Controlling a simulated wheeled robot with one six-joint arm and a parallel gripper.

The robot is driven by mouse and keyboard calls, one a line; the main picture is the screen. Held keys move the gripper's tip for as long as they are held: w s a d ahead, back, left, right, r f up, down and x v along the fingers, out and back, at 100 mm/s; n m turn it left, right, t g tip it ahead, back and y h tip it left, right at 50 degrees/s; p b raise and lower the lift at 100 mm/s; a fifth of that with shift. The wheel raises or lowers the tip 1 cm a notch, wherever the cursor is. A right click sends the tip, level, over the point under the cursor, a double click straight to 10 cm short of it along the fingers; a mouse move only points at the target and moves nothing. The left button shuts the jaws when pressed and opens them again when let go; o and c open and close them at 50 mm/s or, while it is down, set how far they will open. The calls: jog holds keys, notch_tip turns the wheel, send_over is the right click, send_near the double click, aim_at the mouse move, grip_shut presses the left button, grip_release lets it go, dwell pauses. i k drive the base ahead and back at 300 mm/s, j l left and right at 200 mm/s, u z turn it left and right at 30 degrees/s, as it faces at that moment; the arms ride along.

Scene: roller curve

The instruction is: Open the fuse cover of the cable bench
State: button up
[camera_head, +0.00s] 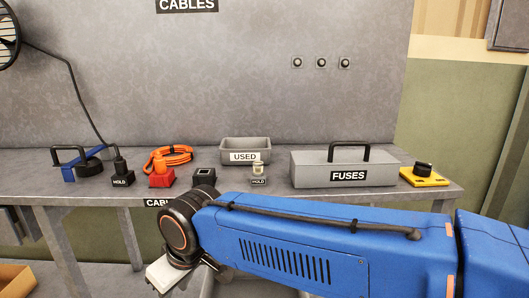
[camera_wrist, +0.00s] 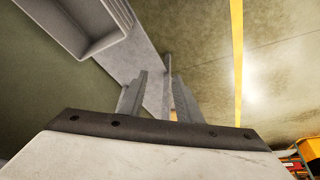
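The cable bench (camera_head: 225,187) is grey and runs across the head view. On its right part sits the fuse cover (camera_head: 310,173), a closed grey box labelled FUSES with a black bar handle (camera_head: 349,148) on top. My arm reaches in from the right, low in front of the bench. The cover cannot be made out there.
A grey bin (camera_wrist: 75,45) shows in the wrist view.

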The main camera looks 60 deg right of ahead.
aim_at(331, 168)
jog(key=k+z, duration=0.2)
jog(key=z, duration=1.7)
